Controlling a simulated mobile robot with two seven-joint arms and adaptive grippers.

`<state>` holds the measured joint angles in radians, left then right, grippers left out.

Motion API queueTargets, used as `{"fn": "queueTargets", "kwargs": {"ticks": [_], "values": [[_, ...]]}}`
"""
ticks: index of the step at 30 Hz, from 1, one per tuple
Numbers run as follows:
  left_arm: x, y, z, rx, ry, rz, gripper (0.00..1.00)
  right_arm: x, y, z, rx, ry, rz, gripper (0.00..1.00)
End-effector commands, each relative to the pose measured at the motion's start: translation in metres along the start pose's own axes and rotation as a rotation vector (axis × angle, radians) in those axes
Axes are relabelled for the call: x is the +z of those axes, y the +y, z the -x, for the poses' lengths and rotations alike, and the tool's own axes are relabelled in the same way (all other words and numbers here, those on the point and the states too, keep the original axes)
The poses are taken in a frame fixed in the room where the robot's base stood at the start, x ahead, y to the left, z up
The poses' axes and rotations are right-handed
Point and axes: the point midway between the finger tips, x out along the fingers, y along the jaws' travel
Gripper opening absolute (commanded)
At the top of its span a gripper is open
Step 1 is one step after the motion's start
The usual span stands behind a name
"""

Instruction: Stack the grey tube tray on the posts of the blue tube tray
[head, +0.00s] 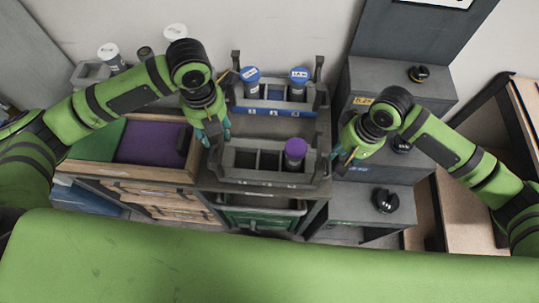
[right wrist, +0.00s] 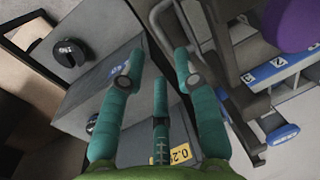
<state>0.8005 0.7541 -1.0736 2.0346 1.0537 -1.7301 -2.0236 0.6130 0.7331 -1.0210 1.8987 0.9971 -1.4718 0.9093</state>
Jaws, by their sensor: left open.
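The grey tube tray (head: 262,182) sits on the counter in front of the blue tube tray (head: 270,110). It holds a purple-capped tube (head: 295,152) in its right part. The blue tray has a blue numbered front strip, two blue-capped tubes (head: 250,75) (head: 299,76) and dark upright posts (head: 319,66). My left gripper (head: 214,138) is open at the grey tray's left end. My right gripper (head: 345,155) is just right of the grey tray's right end. In the right wrist view its teal fingers (right wrist: 157,66) are spread apart; I cannot tell whether they touch the tray.
Grey stepped blocks with black knobs (head: 386,201) stand close on the right. A wooden-edged box with a purple panel (head: 150,143) lies on the left. White-capped containers (head: 108,52) stand at the back left. A green drawer (head: 262,217) is below the grey tray.

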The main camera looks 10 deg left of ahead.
Motion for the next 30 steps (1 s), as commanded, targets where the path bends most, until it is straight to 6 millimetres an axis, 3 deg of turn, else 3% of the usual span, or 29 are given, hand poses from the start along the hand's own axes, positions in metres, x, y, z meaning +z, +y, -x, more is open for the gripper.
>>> {"fn": "queueTargets", "kwargs": {"ticks": [5, 18, 30], "values": [[0.000, 0.000, -0.007, 0.000, 0.002, 0.001, 0.45, 0.000, 0.000, -0.007, 0.000, -0.002, -0.001, 0.32], [-0.001, 0.000, -0.063, 0.000, 0.003, 0.001, 0.45, 0.000, 0.000, -0.063, 0.000, -0.002, -0.001, 0.32], [0.000, 0.000, -0.071, 0.000, 0.000, 0.000, 0.45, 0.000, 0.000, -0.071, 0.000, 0.000, 0.000, 0.32]]}}
